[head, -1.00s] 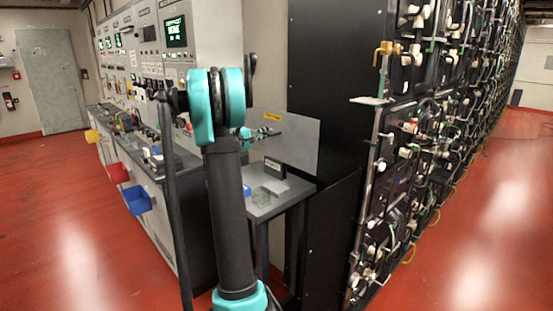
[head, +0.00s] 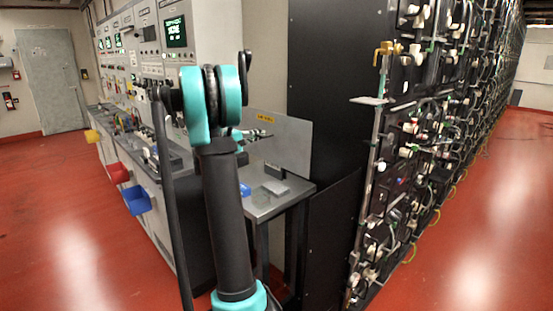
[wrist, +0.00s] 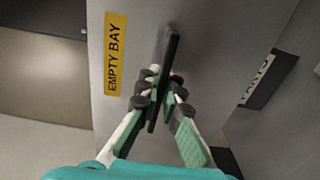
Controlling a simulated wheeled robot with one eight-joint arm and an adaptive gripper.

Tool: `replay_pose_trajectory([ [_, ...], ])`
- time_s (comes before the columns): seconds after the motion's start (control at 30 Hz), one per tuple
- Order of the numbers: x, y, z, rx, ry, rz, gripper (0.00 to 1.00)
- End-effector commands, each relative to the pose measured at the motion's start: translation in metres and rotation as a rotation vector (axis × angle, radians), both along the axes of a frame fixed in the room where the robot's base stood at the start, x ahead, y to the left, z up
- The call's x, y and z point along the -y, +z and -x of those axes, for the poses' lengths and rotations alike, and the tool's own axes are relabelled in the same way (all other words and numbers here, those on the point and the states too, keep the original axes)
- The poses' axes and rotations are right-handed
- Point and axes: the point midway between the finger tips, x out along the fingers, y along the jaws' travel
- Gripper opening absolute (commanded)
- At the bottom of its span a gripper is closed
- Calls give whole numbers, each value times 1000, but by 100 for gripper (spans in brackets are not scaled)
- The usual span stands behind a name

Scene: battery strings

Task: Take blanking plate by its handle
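The blanking plate is a flat grey panel (head: 290,146) above the small bench in the head view. It fills much of the wrist view (wrist: 215,50), with a yellow EMPTY BAY label (wrist: 116,53). Its handle is a dark upright bar (wrist: 171,48) near the middle of the wrist view. My gripper (wrist: 164,78) has one finger on each side of the handle, close against it, and appears shut on it. In the head view my gripper (head: 260,134) is small in front of the plate, and the handle cannot be made out.
A small grey bench (head: 262,207) stands below the plate, with small items on it. A black cabinet side (head: 325,90) and the battery rack (head: 420,150) are to the right. A control panel (head: 150,70) and coloured bins (head: 137,200) are to the left. Red floor lies open on both sides.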

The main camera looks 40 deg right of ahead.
Motion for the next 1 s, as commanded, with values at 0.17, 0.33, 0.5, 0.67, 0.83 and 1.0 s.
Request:
replay_pose_trajectory([
  [0.17, -8, 1, 0, -1, 1, 1, 0],
  [0.33, -15, 1, 1, -1, 0, 1, 0],
  [0.5, -22, 1, 1, -1, 1, 1, 0],
  [0.67, -28, 1, 2, -1, 1, 1, 0],
  [0.83, -35, 1, 3, -1, 0, 1, 0],
  [1.0, -42, 1, 3, -1, 1, 1, 0],
])
